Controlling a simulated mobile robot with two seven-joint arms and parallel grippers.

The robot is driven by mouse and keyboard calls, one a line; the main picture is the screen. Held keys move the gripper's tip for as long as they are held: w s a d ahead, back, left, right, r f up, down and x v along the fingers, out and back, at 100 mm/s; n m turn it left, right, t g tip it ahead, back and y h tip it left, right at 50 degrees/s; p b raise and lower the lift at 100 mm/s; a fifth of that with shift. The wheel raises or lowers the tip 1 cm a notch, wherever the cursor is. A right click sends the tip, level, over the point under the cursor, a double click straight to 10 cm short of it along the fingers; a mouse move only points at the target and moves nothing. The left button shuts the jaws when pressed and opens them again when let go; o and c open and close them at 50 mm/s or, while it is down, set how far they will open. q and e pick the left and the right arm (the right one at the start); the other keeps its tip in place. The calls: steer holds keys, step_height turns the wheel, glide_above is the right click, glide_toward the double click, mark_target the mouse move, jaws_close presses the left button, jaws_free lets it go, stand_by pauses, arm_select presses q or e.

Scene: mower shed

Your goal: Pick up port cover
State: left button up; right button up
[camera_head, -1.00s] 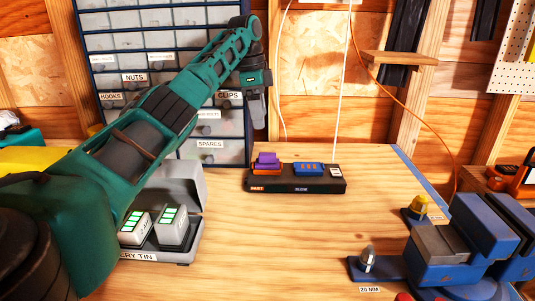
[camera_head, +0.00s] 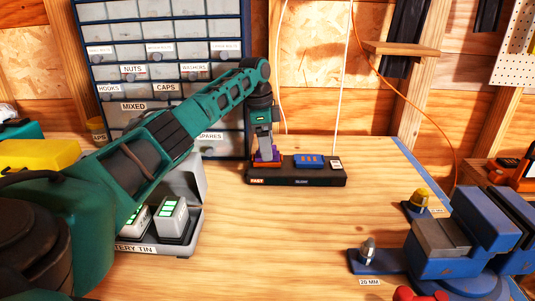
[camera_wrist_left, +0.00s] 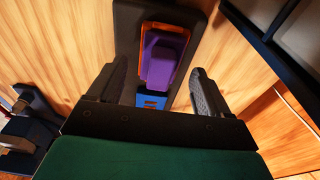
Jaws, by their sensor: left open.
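The port cover looks to be the purple block (camera_head: 276,156) on the orange, left-hand port of the black charger (camera_head: 320,182). In the left wrist view the purple block (camera_wrist_left: 160,62) sits inside an orange rim, ahead of and between the two finger pads. My left gripper (camera_head: 265,153) points down over it, open, with a finger on either side. The fingers hide part of the purple block in the head view. I cannot tell whether they touch it. My right gripper is not in view.
The charger also has a blue block (camera_head: 308,161) right of the purple one. A battery tin (camera_head: 182,246) with batteries stands at left, under my left arm. A drawer cabinet (camera_head: 204,28) stands behind. A blue vise (camera_head: 449,237) is at right. The middle bench is clear.

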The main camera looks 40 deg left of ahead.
arm_select(q)
steer(key=shift+w+d+f, duration=0.1)
steer(key=shift+f, duration=0.55)
steer(key=shift+c, duration=0.4)
steer(key=c, duration=1.2)
steer(key=shift+r, duration=0.1)
